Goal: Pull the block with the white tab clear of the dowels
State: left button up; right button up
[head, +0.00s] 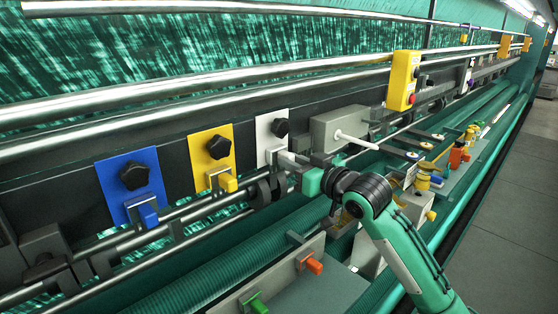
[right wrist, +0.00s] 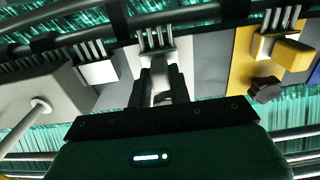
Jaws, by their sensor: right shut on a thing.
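The white plate (head: 264,136) with its black knob stands on the dark rail in the head view. Its white tab lies low on the plate, at the fingers of my right gripper (head: 284,172). In the right wrist view, my right gripper (right wrist: 161,88) is shut on the pale tab (right wrist: 160,72), with one dark finger on each side. The block behind the tab (right wrist: 158,57) sits against several upright grey dowels (right wrist: 155,38). I cannot tell how far it sits on them. My left gripper is not in view.
Left of the white plate are a yellow plate (head: 206,147) and a blue plate (head: 120,182), each with a knob and coloured tab. A grey box (head: 338,128) with a white rod stands close on the right. Steel bars run along the machine.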

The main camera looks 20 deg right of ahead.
grip_shut()
jog(key=shift+v, duration=0.75)
jog(key=shift+v, duration=1.65)
jog(key=shift+d, duration=0.1)
jog(key=shift+v, duration=1.9)
